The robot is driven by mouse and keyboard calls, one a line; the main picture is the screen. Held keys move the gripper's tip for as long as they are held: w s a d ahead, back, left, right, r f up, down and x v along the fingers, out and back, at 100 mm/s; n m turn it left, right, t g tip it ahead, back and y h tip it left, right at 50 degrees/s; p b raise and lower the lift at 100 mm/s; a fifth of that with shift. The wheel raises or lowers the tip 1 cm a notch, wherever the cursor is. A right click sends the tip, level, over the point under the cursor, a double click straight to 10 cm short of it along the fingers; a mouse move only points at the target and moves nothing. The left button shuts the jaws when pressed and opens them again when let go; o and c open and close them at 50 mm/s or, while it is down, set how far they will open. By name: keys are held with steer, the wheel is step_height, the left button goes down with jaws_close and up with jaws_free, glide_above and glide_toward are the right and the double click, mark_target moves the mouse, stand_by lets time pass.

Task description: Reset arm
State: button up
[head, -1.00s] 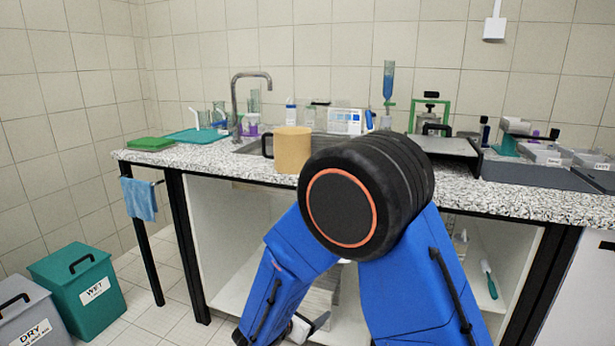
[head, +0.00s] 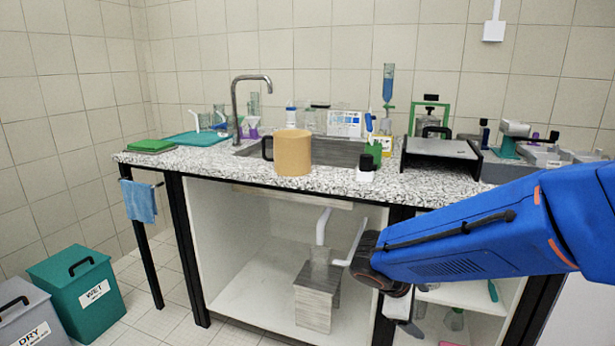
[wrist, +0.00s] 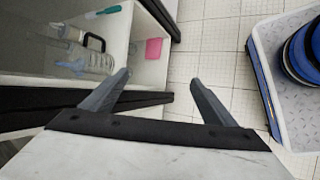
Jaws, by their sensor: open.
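My gripper (wrist: 158,95) shows in the wrist view with its two grey fingers spread apart and nothing between them. It points down past the bench front toward the tiled floor. In the head view my blue arm reaches in from the right, and its end is low in front of the open shelf space under the counter. The fingers are hard to make out there.
The speckled counter (head: 225,168) carries a tan mug (head: 293,153), a black-capped bottle (head: 365,167) and a grey plate on a black stand (head: 440,148). Teal (head: 82,285) and grey bins stand on the floor at left. A glass jug (wrist: 85,55) sits on the shelf.

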steer(key=s+d+r+m+y, duration=0.1)
steer(key=s+r+m+y, duration=0.2)
steer(key=s+m, duration=0.3)
steer(key=s+d+r+m+t+y, duration=0.1)
steer(key=s+r+m+y, duration=0.2)
steer(key=s, duration=0.9)
steer(key=shift+d+r+m+y, duration=0.25)
steer(key=shift+m+y, duration=0.15)
steer(key=shift+m, duration=1.3)
